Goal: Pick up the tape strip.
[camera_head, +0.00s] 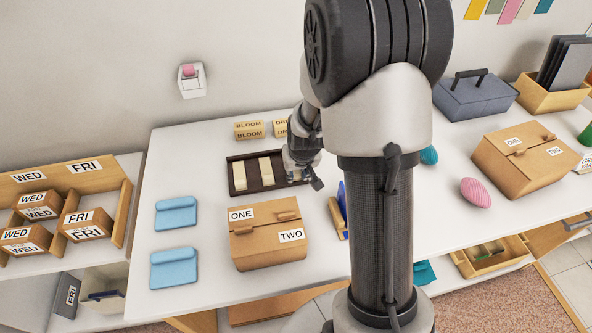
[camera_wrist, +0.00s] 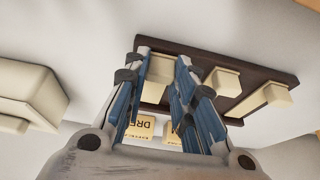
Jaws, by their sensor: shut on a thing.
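A dark tray (camera_head: 251,188) lies near the back of the white table. Two cream strips, a left one (camera_head: 239,177) and a middle one (camera_head: 266,171), lie in it side by side. The wrist view shows the same dark tray (camera_wrist: 285,79) with these two strips (camera_wrist: 222,80) (camera_wrist: 264,97) and a third cream strip (camera_wrist: 159,70) between my fingers. My gripper (camera_head: 311,183) is at the tray's right end. In the wrist view my gripper (camera_wrist: 160,62) is shut on that third strip, which seems to be the tape strip. The fingers partly cover it; I cannot tell whether it is lifted.
Cream label blocks (camera_head: 249,130) stand behind the tray. A cardboard box (camera_head: 262,250) marked ONE and TWO stands in front of it. Two blue pads (camera_head: 175,214) lie left. A large cream thing (camera_wrist: 30,92) is beside the gripper. My arm hides part of the table.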

